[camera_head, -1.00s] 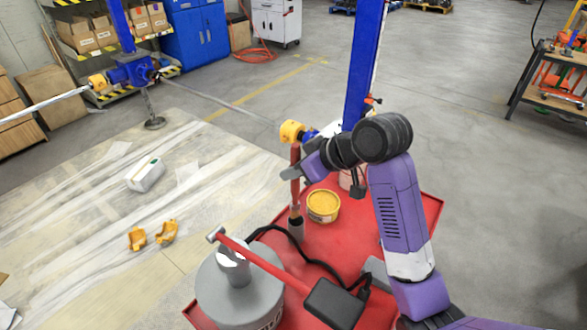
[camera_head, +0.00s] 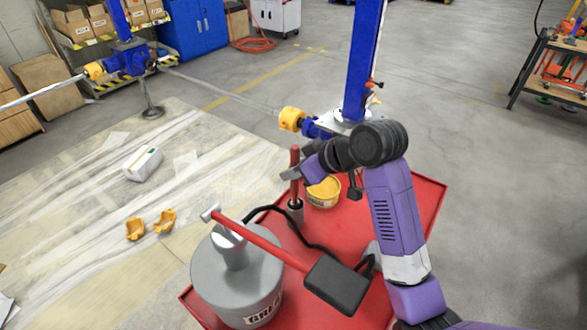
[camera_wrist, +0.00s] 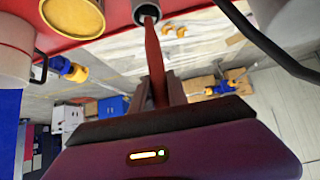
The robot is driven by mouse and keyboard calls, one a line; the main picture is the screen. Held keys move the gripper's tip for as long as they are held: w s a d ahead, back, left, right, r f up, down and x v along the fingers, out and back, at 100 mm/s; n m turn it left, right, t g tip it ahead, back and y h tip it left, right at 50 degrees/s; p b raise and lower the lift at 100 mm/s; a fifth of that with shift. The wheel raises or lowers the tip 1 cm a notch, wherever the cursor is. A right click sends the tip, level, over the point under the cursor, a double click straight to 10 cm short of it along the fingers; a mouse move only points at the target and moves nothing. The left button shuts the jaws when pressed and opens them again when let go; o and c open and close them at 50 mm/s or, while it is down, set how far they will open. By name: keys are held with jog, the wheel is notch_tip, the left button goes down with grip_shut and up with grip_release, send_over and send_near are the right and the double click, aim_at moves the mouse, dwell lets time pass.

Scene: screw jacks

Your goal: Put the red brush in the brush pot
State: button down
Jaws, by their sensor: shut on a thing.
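The red brush (camera_head: 295,158) stands roughly upright with its handle up. My gripper (camera_head: 309,169) is shut on its handle. The brush pot (camera_head: 296,215) is a small grey cylinder on the red cart top. The brush's lower end is at the pot's mouth and its tip appears to be inside; the bristles are hidden. In the wrist view the red brush (camera_wrist: 154,55) runs from between my fingers (camera_wrist: 159,95) into the round opening of the brush pot (camera_wrist: 138,5).
A yellow-filled tub (camera_head: 324,193) stands just right of the pot on the red cart (camera_head: 415,215). A large grey drum (camera_head: 215,280) with a red-handled tool (camera_head: 262,250) across it stands in front. A black cable (camera_head: 318,243) curves close by the pot.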

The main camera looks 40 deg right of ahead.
jog(key=c, duration=1.2)
grip_release()
jog(key=v, duration=0.7)
jog(key=shift+s+r, duration=0.25)
jog(key=shift+s, duration=0.1)
